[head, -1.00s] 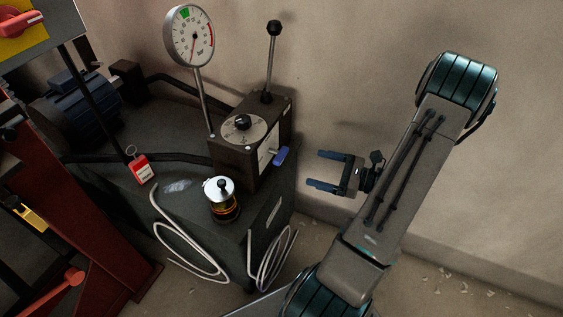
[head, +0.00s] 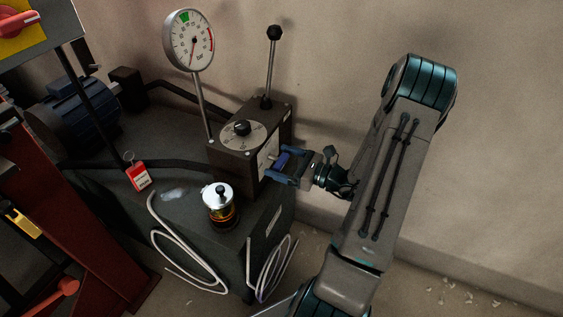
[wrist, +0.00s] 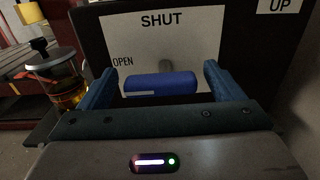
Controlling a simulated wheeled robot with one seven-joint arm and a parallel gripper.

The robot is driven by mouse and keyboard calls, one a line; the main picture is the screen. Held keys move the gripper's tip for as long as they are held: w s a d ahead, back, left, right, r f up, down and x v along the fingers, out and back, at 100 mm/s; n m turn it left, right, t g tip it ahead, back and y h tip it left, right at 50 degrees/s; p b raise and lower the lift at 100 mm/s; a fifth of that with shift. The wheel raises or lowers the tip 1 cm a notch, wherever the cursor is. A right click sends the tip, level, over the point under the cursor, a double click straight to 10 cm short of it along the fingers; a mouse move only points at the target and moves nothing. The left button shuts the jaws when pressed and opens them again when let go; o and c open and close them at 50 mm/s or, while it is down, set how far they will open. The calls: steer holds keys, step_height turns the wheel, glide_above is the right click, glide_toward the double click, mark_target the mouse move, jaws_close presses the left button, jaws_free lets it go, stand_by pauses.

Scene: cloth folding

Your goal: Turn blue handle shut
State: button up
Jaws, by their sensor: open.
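The blue handle (wrist: 160,84) sticks out from the side of the dark valve box (head: 233,156). In the wrist view it lies roughly level across a white label (wrist: 190,40) that reads SHUT at the top and OPEN at the left. In the head view the handle (head: 283,160) shows partly among the fingers. My gripper (head: 279,165) is open, with one finger on either side of the handle. In the wrist view my gripper (wrist: 158,88) has a gap between each finger and the handle's ends.
A round pressure gauge (head: 189,40) and a black-knobbed lever (head: 271,60) rise by the box. A glass jar (head: 220,207) stands on the dark cabinet (head: 205,248), near a red tag (head: 139,176). White hoses (head: 180,255) hang at its front. The wall side is clear.

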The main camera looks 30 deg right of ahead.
steer(key=shift+w+a, duration=0.1)
steer(key=shift+w, duration=0.1)
steer(key=c, duration=1)
